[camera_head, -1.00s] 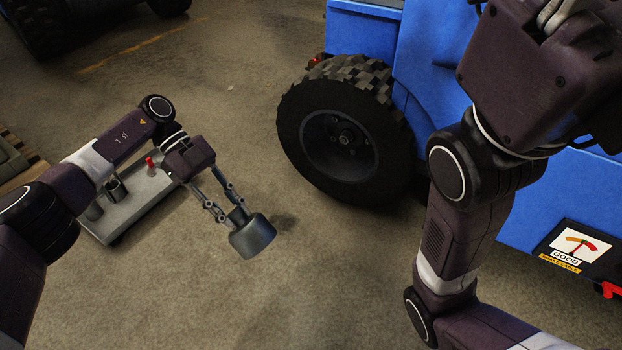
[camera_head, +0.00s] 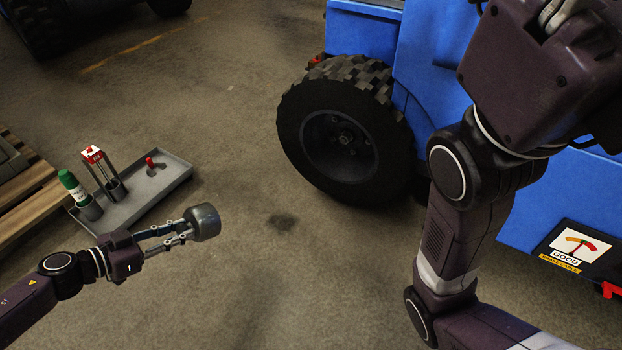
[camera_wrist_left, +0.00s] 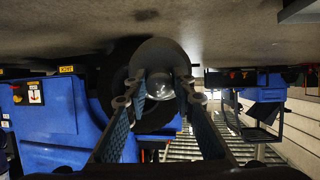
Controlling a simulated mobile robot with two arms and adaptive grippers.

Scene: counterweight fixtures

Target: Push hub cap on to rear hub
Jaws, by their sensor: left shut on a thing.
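The hub cap (camera_head: 205,221), a dark grey metal cup, is held out in front of my left gripper (camera_head: 184,231), whose fingers are shut on it. The left wrist view also shows the hub cap (camera_wrist_left: 158,60) between the two fingertips (camera_wrist_left: 155,92). The rear hub (camera_head: 343,138) sits bare in the middle of the black wheel (camera_head: 315,165), up and to the right of the cap and well apart from it. In the left wrist view the wheel lies behind the cap, which hides its hub.
A grey tray (camera_head: 150,203) on the floor holds a green-capped bottle (camera_head: 72,184), a red-and-white topped item (camera_head: 92,156) and a small red piece (camera_head: 150,162). A wooden pallet (camera_head: 25,205) lies at left. The blue vehicle (camera_head: 470,75) stands at right. Floor between cap and wheel is clear.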

